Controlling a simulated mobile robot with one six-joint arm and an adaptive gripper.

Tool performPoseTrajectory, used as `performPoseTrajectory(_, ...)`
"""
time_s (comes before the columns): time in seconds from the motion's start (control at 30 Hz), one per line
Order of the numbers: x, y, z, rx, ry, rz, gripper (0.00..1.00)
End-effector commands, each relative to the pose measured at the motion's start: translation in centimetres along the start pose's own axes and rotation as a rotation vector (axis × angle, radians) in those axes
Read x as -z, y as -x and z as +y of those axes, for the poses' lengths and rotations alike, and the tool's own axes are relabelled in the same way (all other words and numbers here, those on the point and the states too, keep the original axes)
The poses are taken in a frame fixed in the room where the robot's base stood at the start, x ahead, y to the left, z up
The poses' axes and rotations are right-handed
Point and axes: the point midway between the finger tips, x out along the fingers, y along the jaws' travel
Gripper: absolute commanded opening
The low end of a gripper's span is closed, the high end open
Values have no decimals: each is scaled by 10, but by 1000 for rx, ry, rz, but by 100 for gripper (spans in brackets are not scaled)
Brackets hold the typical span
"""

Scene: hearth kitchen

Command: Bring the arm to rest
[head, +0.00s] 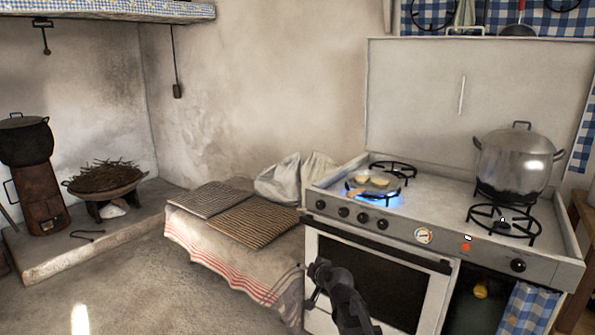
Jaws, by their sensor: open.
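My dark arm comes up from the bottom edge in the head view, and my gripper (316,272) is at its upper end, in front of the oven door's left side. The gripper is open and nothing shows between its fingers. It is small and dark here, so the exact gap between the fingers is hard to see. From this view I cannot tell how far it is from the oven door (372,280).
The white stove (440,190) has a blue flame under its front left burner, with pale round pieces (372,181) above it. A large metal pot (518,160) stands at the back right. Woven mats (250,220) lie on the cloth-covered ledge. Floor at the lower left is clear.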

Motion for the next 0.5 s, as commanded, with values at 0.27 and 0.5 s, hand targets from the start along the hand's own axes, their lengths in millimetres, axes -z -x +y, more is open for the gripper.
performPoseTrajectory(0.27, -72, 50, 39, -116, 88, -346, 89)
performPoseTrajectory(0.5, -124, 109, 79, -273, 118, -639, 89)
